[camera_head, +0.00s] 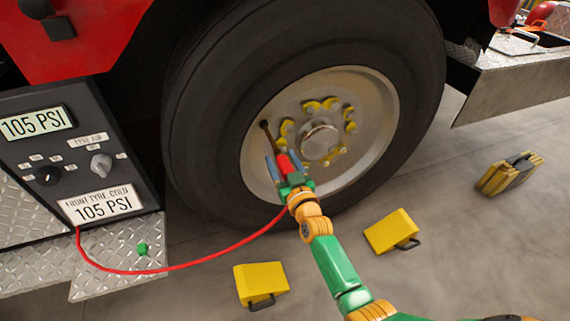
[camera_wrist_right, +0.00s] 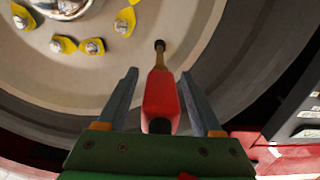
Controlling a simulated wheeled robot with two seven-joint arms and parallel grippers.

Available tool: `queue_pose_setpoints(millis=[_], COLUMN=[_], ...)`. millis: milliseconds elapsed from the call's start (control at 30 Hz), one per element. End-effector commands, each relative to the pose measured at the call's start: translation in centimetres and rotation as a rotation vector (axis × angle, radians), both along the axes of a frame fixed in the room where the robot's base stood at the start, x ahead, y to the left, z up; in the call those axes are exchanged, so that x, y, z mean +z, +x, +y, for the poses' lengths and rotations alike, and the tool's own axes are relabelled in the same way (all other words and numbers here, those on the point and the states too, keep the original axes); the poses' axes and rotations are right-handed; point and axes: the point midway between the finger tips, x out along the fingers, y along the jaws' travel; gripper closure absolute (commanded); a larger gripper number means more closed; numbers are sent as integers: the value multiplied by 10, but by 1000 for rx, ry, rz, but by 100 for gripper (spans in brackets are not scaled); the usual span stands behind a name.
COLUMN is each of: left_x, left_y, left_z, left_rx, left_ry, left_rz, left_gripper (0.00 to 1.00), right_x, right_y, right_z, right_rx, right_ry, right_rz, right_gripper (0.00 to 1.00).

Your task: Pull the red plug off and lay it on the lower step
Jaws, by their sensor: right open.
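The red plug (camera_head: 284,164) sits at the end of the valve stem (camera_head: 267,133) on the truck wheel's rim. In the right wrist view the red plug (camera_wrist_right: 160,97) lies between my gripper's two grey fingers, in line with the brass stem (camera_wrist_right: 160,60). My right gripper (camera_head: 283,161) is open, with a finger on each side of the plug and visible gaps between. A red hose (camera_head: 190,265) runs from the panel to the plug end, partly hidden by my gripper. The lower step (camera_head: 100,283) is diamond plate at lower left. My left gripper is not in view.
A small green cap (camera_head: 142,248) lies on the lower step. The gauge panel (camera_head: 75,150) stands above it. Yellow chocks (camera_head: 260,282) (camera_head: 391,231) and a folded yellow-black item (camera_head: 510,174) lie on the floor. The large tyre (camera_head: 210,130) is close behind my gripper.

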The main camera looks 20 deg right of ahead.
Motion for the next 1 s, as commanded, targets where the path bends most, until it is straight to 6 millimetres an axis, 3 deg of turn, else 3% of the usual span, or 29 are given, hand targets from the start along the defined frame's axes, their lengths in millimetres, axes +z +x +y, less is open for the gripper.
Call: queue_pose_setpoints(millis=[733,767,1000], left_x=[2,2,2], left_y=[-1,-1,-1], left_z=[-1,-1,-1], left_rx=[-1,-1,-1], left_ry=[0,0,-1], left_rz=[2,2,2], left_gripper=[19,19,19], right_x=[0,0,0], right_y=[0,0,0], right_z=[0,0,0], right_rx=[0,0,0], right_ry=[0,0,0], right_rz=[0,0,0], right_gripper=[32,38,100])
